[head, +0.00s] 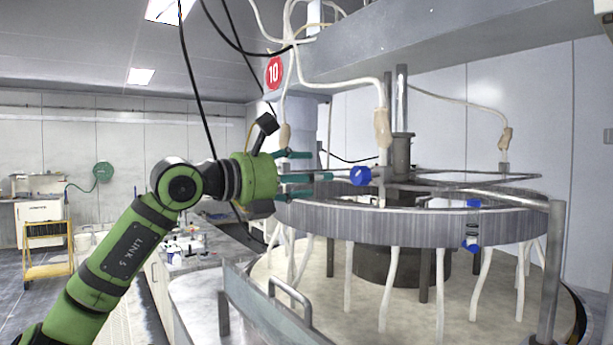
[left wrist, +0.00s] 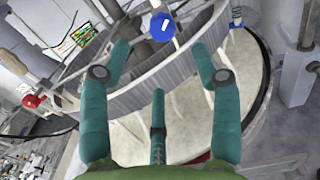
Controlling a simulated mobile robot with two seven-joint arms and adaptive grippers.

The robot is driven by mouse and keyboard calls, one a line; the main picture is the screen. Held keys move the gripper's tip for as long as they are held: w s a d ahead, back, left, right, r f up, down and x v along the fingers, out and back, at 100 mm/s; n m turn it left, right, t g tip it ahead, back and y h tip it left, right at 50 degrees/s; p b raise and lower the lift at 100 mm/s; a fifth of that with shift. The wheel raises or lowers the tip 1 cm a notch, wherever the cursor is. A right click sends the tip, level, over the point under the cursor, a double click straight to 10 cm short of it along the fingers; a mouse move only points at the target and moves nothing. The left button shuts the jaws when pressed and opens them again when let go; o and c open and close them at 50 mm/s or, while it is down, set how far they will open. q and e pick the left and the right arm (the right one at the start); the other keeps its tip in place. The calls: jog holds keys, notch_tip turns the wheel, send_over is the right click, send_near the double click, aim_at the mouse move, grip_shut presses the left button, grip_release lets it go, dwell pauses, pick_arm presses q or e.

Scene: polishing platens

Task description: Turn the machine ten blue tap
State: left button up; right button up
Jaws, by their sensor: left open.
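The machine bears a red round sign with the number 10 (head: 274,73). A blue tap (head: 361,176) sits at the near left of the machine's round ring (head: 420,226), just right of my left gripper. My left gripper (head: 325,184) is open with teal fingers, a short gap from this tap. In the left wrist view the blue tap (left wrist: 162,27) lies ahead of the open fingers (left wrist: 160,62), near the top, with a white mark on its face. My right gripper is not seen.
White hoses (head: 388,290) hang below the ring above a pale round basin (head: 330,276). A metal panel with a handle (head: 290,293) stands in front. A red knob (left wrist: 31,101) shows at left in the left wrist view. A yellow cart (head: 47,249) stands far left.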

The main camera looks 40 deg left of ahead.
aim_at(356, 173)
pick_arm(q)
jog(key=shift+m, duration=0.6)
jog(key=p+x, duration=1)
jog(key=shift+w+d+r, duration=0.1)
jog(key=shift+w+d, duration=0.15)
jog(key=shift+w, duration=0.35)
jog(key=c, duration=1.1)
